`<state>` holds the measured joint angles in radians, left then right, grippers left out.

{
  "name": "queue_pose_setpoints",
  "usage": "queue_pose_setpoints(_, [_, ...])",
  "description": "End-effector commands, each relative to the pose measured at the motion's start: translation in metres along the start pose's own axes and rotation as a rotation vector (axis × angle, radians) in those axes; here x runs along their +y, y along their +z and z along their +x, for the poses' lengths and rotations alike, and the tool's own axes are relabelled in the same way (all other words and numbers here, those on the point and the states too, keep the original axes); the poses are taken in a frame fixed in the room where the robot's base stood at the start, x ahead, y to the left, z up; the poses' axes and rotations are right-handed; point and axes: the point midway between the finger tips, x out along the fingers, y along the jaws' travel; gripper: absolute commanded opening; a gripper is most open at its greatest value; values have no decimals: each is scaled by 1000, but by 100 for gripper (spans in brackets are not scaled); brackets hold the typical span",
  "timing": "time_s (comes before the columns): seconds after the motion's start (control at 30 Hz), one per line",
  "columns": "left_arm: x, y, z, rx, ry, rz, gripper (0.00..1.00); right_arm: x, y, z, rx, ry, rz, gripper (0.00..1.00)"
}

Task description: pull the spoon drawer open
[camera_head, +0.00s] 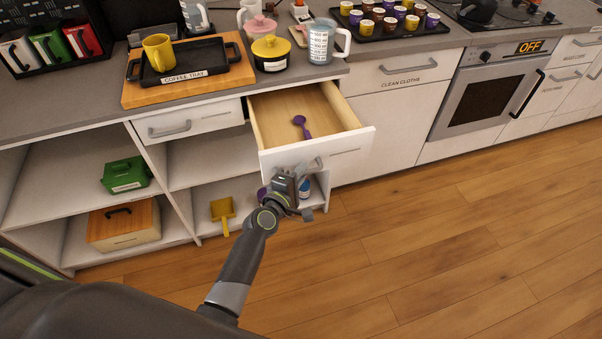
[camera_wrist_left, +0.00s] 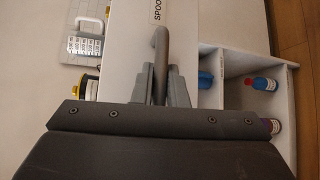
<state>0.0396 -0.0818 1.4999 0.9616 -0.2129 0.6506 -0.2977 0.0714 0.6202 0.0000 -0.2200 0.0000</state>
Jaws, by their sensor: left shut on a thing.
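The spoon drawer (camera_head: 345,149) stands pulled out from the counter in the head view, with its wooden inside showing. A purple spoon (camera_head: 302,127) lies in it. My left gripper (camera_head: 293,178) is at the drawer's front, shut on the drawer handle (camera_head: 317,165). In the left wrist view the fingers of my left gripper (camera_wrist_left: 160,84) close around the grey handle (camera_wrist_left: 161,45), below the drawer's label (camera_wrist_left: 157,12), which reads "SPOO" before the frame cuts it off. My right gripper is not in view.
A closed drawer (camera_head: 200,123) is left of the open one. Open shelves below hold a green box (camera_head: 126,175), a wooden-lidded box (camera_head: 125,224) and a yellow dustpan (camera_head: 223,212). A blue bottle (camera_head: 304,187) stands under the drawer. The wooden floor (camera_head: 440,240) in front is clear.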

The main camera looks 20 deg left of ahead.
Motion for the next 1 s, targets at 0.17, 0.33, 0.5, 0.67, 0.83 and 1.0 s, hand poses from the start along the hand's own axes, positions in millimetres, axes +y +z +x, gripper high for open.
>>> queue_pose_setpoints(0.17, [0,0,0,-1,0,-1,20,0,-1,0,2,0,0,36])
queue_pose_setpoints(0.33, [0,0,0,0,0,-1,34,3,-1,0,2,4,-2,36])
queue_pose_setpoints(0.5, [0,0,0,0,0,-1,34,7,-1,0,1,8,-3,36])
queue_pose_setpoints(0.67, [-1,0,-6,0,-2,-2,34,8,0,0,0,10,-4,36])
queue_pose_setpoints(0.83, [-1,-1,-30,2,-2,-1,34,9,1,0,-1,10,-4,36])
queue_pose_setpoints(1.0, [-2,-1,-65,2,-2,-1,34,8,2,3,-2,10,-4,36])
